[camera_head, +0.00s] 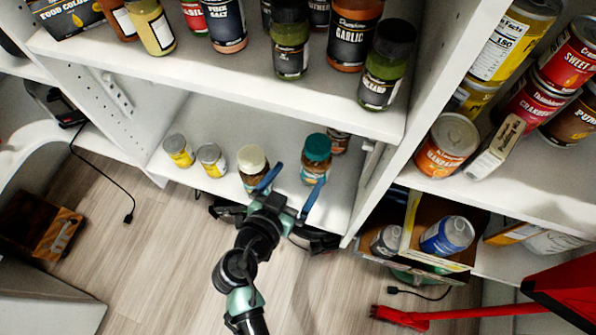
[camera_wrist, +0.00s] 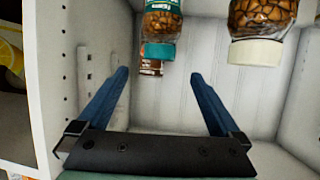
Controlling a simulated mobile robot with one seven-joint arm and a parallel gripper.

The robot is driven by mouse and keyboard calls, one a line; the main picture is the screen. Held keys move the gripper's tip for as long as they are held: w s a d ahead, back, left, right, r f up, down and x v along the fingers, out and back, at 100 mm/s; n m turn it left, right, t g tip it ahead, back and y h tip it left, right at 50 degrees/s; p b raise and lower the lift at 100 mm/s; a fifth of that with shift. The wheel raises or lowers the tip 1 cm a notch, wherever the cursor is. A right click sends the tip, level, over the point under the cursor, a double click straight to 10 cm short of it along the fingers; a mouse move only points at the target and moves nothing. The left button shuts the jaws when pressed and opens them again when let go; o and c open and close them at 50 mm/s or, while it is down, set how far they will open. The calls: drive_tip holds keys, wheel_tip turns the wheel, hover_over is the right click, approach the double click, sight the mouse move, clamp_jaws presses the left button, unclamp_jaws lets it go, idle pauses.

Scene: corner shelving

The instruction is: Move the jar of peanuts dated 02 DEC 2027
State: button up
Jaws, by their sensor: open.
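Two jars of nuts stand on the lower shelf: one with a teal lid (camera_head: 316,148) and one with a cream lid (camera_head: 251,158). In the wrist view, which is upside down, the teal-lidded jar (camera_wrist: 162,22) lines up with the gap between my fingers, beyond their tips. The cream-lidded jar (camera_wrist: 262,22) is off to the right there. My gripper (camera_head: 290,184) is open and empty in front of the jars; its blue fingers also show in the wrist view (camera_wrist: 159,76). No date is readable on either jar.
Two small yellow-and-grey cans (camera_head: 179,151) stand left on the same shelf. A small dark-labelled container (camera_head: 338,141) sits behind the teal-lidded jar. Spice jars (camera_head: 290,45) crowd the shelf above. A white upright panel (camera_head: 395,165) bounds the right side.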

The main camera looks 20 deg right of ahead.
sight(318, 147)
drive_tip(key=shift+w, duration=0.1)
drive_tip(key=b+x, duration=0.1)
drive_tip(key=x, duration=1.2)
drive_tip(key=shift+b, duration=0.4)
drive_tip(key=shift+c, duration=0.3)
clamp_jaws()
